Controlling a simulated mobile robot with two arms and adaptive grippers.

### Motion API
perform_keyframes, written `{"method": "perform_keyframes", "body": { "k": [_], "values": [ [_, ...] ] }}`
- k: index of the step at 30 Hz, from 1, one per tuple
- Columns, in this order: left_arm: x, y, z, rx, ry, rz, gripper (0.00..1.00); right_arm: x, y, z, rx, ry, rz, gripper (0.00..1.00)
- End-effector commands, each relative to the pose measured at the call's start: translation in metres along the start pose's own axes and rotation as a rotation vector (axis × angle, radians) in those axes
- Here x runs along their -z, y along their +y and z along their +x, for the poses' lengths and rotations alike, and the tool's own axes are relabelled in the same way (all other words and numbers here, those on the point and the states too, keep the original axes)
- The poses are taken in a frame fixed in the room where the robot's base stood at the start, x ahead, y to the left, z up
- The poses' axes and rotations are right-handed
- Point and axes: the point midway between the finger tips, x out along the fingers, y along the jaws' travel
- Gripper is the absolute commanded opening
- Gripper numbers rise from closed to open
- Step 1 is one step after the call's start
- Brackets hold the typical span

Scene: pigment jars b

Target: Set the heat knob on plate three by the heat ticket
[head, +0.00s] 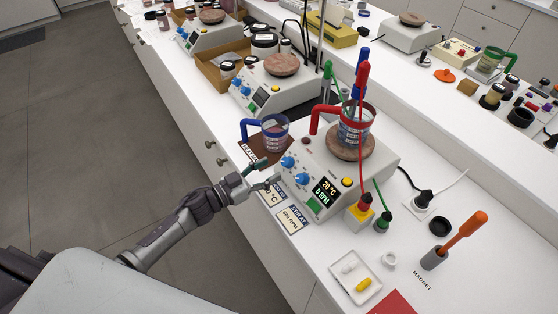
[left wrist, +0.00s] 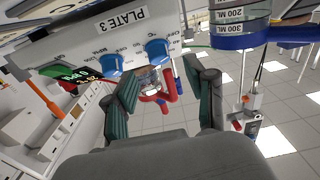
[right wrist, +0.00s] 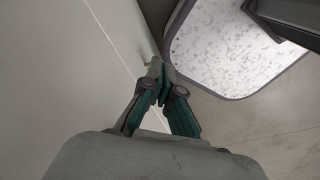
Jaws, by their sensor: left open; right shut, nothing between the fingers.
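Plate three (head: 318,160) is a white hotplate with a dark display (head: 326,188) reading 20 °C and 0 RPM. My left gripper (head: 265,182) is open before the knobs. In the left wrist view, one knob (left wrist: 157,50) lies beyond the gap between the fingers (left wrist: 160,80), apparently apart from them. My right gripper (right wrist: 162,82) is shut and empty.
A red-handled beaker (head: 354,128) stands on the plate's round top. A blue-handled beaker (head: 270,138) stands beside the plate. Yellow and green plugs, a small tray (head: 355,291) and an orange-handled tool (head: 465,228) are to the right. Another hotplate (head: 270,92) stands behind.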

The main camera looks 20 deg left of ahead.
Motion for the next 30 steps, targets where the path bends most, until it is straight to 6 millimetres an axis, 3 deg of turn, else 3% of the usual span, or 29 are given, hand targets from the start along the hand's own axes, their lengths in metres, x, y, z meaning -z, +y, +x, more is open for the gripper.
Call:
{"method": "perform_keyframes", "body": {
  "k": [3,7,19,30],
  "values": [
    [0.002,0.000,0.021,0.000,0.002,-0.001,0.56,0.001,0.000,-0.006,0.000,0.001,0.000,0.00],
    [0.001,0.000,0.035,0.001,0.001,-0.001,0.56,0.002,-0.002,-0.008,0.003,0.001,0.002,0.00],
    [-0.001,0.000,0.042,0.001,-0.001,0.000,0.56,0.006,-0.010,-0.008,0.012,0.006,0.006,0.00],
    [-0.001,0.000,0.042,0.001,-0.001,0.000,0.00,0.006,-0.006,-0.008,0.008,0.007,0.004,0.00]
  ]
}}
